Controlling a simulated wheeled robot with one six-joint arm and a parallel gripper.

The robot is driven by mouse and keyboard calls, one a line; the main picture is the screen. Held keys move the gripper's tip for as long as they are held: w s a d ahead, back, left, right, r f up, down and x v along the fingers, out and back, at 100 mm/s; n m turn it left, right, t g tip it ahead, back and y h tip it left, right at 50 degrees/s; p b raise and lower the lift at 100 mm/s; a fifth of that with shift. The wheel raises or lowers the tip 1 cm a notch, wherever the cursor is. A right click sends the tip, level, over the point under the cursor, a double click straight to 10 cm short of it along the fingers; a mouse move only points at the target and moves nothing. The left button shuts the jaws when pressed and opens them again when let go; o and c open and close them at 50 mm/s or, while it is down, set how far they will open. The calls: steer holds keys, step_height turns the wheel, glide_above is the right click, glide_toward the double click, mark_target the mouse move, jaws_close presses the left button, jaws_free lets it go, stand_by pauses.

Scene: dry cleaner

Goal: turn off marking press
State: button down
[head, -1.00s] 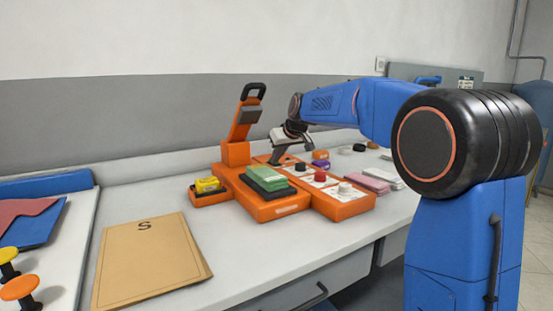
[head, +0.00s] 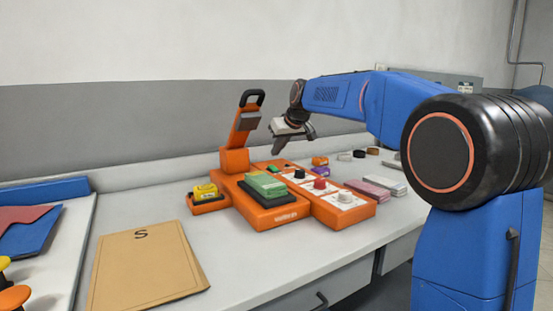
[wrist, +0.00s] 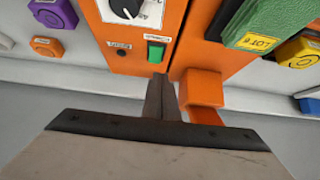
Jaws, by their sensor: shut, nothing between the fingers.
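The orange marking press (head: 270,217) stands on the counter with its black-handled lever (head: 245,122) raised. Its panel carries a black knob (head: 299,174), a red knob and a white knob. A green rocker switch (wrist: 156,52) sits at the panel's end in the wrist view, beside a small dark round spot (wrist: 121,53). The switch also shows small in the head view (head: 274,168). I cannot tell which way it is tipped. My gripper (head: 277,151) is shut and empty, above the switch end of the press. Its fingertips (wrist: 160,78) appear just below the switch in the wrist view.
The raised lever stands close to the left of my gripper. A green block (head: 264,184) lies on the press, with a yellow block (head: 205,191) at its left. Purple and orange pieces (head: 320,161) sit behind. A tan envelope (head: 145,270) lies at front left.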

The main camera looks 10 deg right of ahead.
steer(key=s+d+r, duration=0.2)
steer(key=s+r, duration=0.3)
steer(key=s, duration=0.2)
steer(key=shift+s+d, duration=0.25)
steer(key=shift+s, duration=0.1)
